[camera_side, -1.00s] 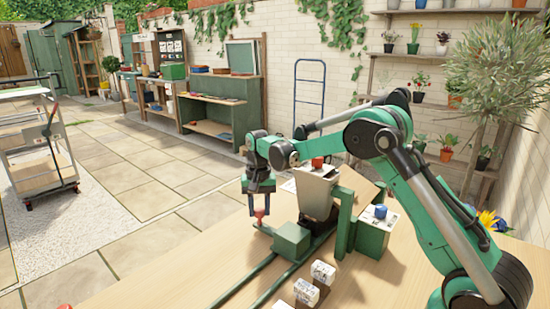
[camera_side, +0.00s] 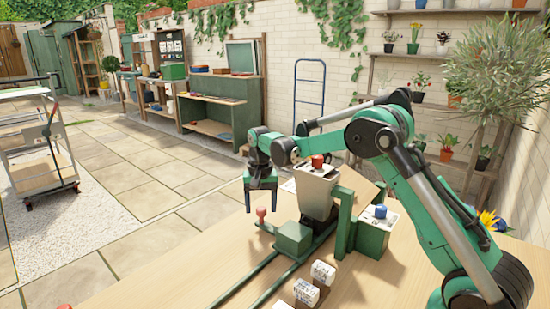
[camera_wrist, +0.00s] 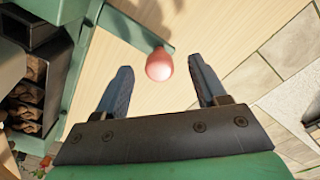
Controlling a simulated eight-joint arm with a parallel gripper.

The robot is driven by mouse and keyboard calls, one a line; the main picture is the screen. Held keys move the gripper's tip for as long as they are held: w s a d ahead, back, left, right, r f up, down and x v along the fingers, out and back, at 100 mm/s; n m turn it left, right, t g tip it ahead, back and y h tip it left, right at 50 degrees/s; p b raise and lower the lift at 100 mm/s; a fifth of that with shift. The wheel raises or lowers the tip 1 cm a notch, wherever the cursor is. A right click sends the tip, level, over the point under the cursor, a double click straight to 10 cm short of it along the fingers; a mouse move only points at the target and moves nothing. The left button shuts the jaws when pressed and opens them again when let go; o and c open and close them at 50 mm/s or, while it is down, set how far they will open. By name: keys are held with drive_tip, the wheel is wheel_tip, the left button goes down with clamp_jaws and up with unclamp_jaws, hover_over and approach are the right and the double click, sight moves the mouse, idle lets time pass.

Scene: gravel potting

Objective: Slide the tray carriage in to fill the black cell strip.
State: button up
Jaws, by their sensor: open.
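My gripper (camera_side: 261,200) is open and empty, its fingers pointing down above the red knob (camera_side: 261,214). In the wrist view the pink-red knob (camera_wrist: 159,65) shows between the two parted fingers, apart from both. The knob stands at the end of a green bar (camera_wrist: 125,27) that joins the green carriage structure (camera_wrist: 84,45). In the side view a green block (camera_side: 293,238) sits on the rails, under and in front of the grey hopper (camera_side: 316,192). Dark cells holding brown lumps (camera_wrist: 27,93) show at the left of the wrist view; I cannot tell whether they are the black cell strip.
Two green rails (camera_side: 250,277) run toward the front of the wooden table (camera_side: 185,275). White labelled blocks (camera_side: 323,271) stand right of them. A green box with a blue knob (camera_side: 381,211) stands right of the hopper.

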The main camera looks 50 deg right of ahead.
wheel_tip(320, 180, up, 5)
drive_tip(key=shift+r, duration=0.1)
idle(0.3)
drive_tip(key=shift+s+a+f+t+h, duration=0.1)
drive_tip(key=shift+f+t+h, duration=0.7)
drive_tip(key=shift+f, duration=0.7)
drive_tip(key=shift+s+a+f+t+h, duration=0.1)
drive_tip(key=shift+f+t+h, duration=0.7)
drive_tip(key=shift+f, duration=0.65)
clamp_jaws()
